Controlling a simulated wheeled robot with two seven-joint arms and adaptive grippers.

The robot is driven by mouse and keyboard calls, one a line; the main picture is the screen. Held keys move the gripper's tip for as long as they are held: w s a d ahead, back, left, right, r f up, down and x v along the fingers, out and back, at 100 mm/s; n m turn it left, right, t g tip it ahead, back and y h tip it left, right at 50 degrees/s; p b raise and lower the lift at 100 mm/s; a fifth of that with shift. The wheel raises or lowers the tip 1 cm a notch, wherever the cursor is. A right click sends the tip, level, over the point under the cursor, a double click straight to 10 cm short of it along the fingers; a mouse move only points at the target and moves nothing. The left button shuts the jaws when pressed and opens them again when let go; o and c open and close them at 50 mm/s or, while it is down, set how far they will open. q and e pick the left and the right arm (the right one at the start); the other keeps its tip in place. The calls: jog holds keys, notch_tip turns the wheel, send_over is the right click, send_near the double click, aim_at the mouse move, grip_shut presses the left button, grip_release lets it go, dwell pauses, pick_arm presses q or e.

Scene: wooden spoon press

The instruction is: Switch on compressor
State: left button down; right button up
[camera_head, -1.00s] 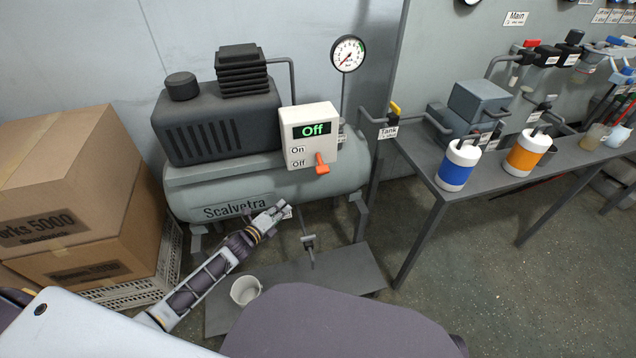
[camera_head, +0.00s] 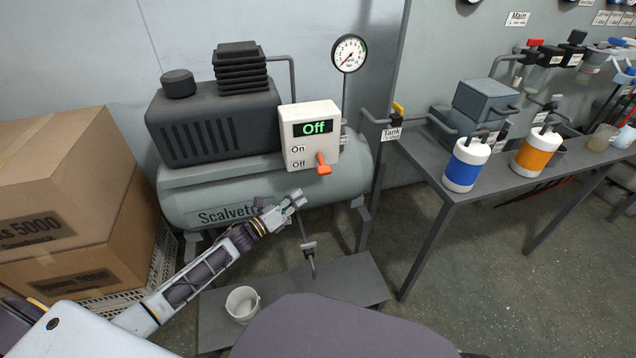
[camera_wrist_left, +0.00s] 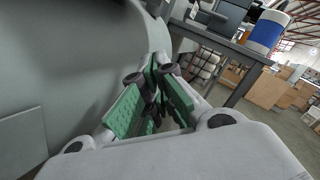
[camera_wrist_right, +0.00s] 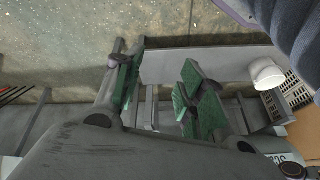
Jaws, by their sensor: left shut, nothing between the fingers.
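The compressor is a grey tank (camera_head: 185,183) with a dark motor block on top. On it is a white control box (camera_head: 318,113) with a display reading "Off" in green and labels On and Off. Its orange switch lever (camera_head: 323,165) sits at the lower, Off label. My left gripper (camera_head: 298,196) is just below and left of the lever, in front of the tank, apart from the lever. In the left wrist view its green-padded fingers (camera_wrist_left: 156,72) are together and empty. My right gripper (camera_wrist_right: 158,72) shows only in the right wrist view, open and empty.
Cardboard boxes (camera_head: 60,190) stand left of the tank. A metal bench (camera_head: 425,165) to the right bears a blue-and-white container (camera_head: 462,174) and an orange one (camera_head: 532,150). A white cup (camera_head: 242,304) stands on a low plate (camera_head: 345,282) below the tank. A gauge (camera_head: 349,53) is above.

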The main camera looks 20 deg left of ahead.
aim_at(322, 163)
pick_arm(q)
jog(key=shift+s+a+r+m+g+h+b, duration=0.45)
jog(key=shift+m+g+h, duration=0.85)
jog(key=shift+m, duration=1.65)
jog(key=shift+s+a+r+m+g+h+b, duration=0.2)
jog(key=shift+s+a+r+m+g+h, duration=0.3)
jog(key=shift+r+m+g+h, duration=1.65)
jog(key=shift+s+a+f+m+t+h+b, duration=0.1)
jog(key=shift+s+a+f+m+h+b, duration=0.5)
jog(key=shift+m, duration=3.2)
pick_arm(e)
jog(key=shift+s+a+f+t+y+p, duration=0.1)
jog(key=shift+s+a+t+y+p, duration=0.3)
jog(key=shift+a, duration=0.45)
pick_arm(q)
jog(key=shift+d+h, duration=0.25)
jog(key=shift+d, duration=0.1)
jog(key=w+d+r+b, duration=0.1)
jog(key=w+d+r, duration=0.2)
jog(key=d+r, duration=0.3)
jog(key=shift+w+d+b, duration=0.3)
jog(key=shift+d+b, duration=0.1)
jog(key=shift+d, duration=1.15)
pick_arm(e)
jog(key=shift+a+f, duration=0.2)
jog(key=shift+f, duration=0.7)
jog(key=shift+a+f, duration=0.2)
jog(key=shift+f, duration=0.65)
jog(key=shift+w+r, duration=0.1)
